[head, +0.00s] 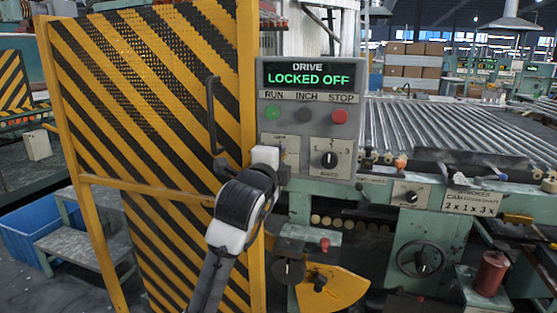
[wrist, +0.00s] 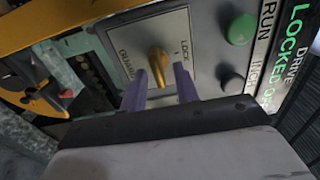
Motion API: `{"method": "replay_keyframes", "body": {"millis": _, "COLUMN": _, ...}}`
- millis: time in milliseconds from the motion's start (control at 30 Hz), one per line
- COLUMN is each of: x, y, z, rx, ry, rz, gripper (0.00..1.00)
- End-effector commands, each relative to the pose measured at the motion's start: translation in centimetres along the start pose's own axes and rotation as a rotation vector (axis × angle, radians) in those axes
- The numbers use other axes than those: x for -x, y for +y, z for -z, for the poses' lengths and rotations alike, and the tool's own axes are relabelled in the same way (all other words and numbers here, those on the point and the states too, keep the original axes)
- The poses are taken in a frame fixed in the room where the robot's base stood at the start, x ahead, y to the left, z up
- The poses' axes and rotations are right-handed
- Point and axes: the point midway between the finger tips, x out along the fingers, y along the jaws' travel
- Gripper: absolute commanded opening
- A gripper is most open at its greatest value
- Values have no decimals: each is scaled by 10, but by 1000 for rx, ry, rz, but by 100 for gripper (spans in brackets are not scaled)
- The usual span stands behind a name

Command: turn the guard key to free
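The guard key (wrist: 158,66) is a brass-coloured key on a pale plate (wrist: 140,45) in the wrist view. The word LOCK is printed at its right; lettering at its left is hard to read. My gripper (wrist: 160,80) is open, its two purple fingers on either side of the key, with a gap to each. I cannot tell how deep the fingers reach around it. In the head view my gripper (head: 270,158) is at the lower left of the grey control panel (head: 347,110) and hides the key. The display (head: 308,74) reads DRIVE LOCKED OFF in green.
A green button (head: 271,112), a dark button (head: 304,115) and a red button (head: 339,117) sit above the key plate. A black knob (head: 329,160) is right of it. A striped yellow-and-black guard door (head: 150,110) with a dark handle (head: 212,115) stands left.

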Motion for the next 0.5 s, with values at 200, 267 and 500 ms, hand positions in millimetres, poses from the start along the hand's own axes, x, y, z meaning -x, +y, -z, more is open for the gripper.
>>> {"method": "replay_keyframes", "body": {"millis": 200, "x": 0, "y": 0, "z": 0, "rx": 1, "ry": 0, "rz": 0, "gripper": 31}}
{"method": "replay_keyframes", "body": {"millis": 267, "x": 1, "y": 0, "z": 0, "rx": 1, "ry": 0, "rz": 0, "gripper": 31}}
{"method": "replay_keyframes", "body": {"millis": 500, "x": 29, "y": 1, "z": 0, "rx": 1, "ry": -2, "rz": 2, "gripper": 31}}
